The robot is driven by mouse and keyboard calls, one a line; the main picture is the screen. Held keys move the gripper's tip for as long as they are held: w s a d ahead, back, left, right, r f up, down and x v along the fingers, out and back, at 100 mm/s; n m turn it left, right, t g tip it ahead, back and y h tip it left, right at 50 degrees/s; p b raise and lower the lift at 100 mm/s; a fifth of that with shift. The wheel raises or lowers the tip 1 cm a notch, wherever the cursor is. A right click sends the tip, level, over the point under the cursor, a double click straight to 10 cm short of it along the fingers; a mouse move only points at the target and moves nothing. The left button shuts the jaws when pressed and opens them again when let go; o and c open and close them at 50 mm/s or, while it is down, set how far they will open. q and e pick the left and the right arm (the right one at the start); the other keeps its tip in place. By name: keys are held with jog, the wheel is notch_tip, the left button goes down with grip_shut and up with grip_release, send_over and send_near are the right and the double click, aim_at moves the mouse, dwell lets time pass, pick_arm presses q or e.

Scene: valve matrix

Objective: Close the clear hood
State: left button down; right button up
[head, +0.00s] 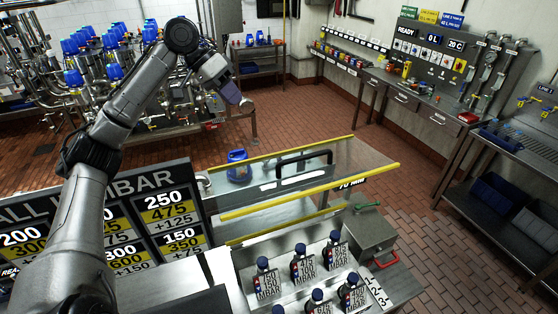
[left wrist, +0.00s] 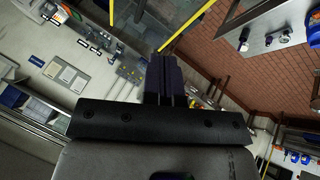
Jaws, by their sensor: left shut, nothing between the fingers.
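The clear hood (head: 345,172) is a see-through panel with yellow edge strips and a black bar handle (head: 304,160). In the head view it stands raised over the bench, its front yellow edge well above the lower yellow strip. My left arm reaches up from the lower left and bends down at the top. My left gripper (head: 246,105) is shut and empty, up and to the left of the hood, apart from it in the picture. Its dark fingers (left wrist: 166,75) are together in the left wrist view, with yellow bars beyond them. My right gripper is not in view.
Several labelled valves (head: 303,264) stand on the metal panel in front of the hood. A blue-capped container (head: 238,165) shows behind the hood's left end. A black pressure board (head: 150,230) stands left. A grey box (head: 370,232) with green and red handles is right. Brick floor lies beyond.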

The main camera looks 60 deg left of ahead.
pick_arm(q)
notch_tip(320, 180, down, 7)
jog(key=b, duration=0.6)
jog(key=p, duration=0.2)
send_near(269, 174)
jog(key=w, duration=0.1)
jog(key=w+f, duration=0.2)
jog(key=w, duration=0.1)
jog(key=shift+a, duration=0.25)
jog(key=shift+w+d, duration=0.2)
jog(key=shift+d, duration=0.8)
jog(key=shift+w+d+p, duration=0.1)
jog(key=shift+d+p, duration=0.3)
jog(key=shift+w+d+f, duration=0.15)
jog(key=shift+d+f, duration=0.05)
jog(key=shift+d, duration=0.3)
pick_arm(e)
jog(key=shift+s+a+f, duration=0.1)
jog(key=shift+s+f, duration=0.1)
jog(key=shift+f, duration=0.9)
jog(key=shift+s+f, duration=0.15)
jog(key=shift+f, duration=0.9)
pick_arm(q)
jog(key=shift+d, duration=0.1)
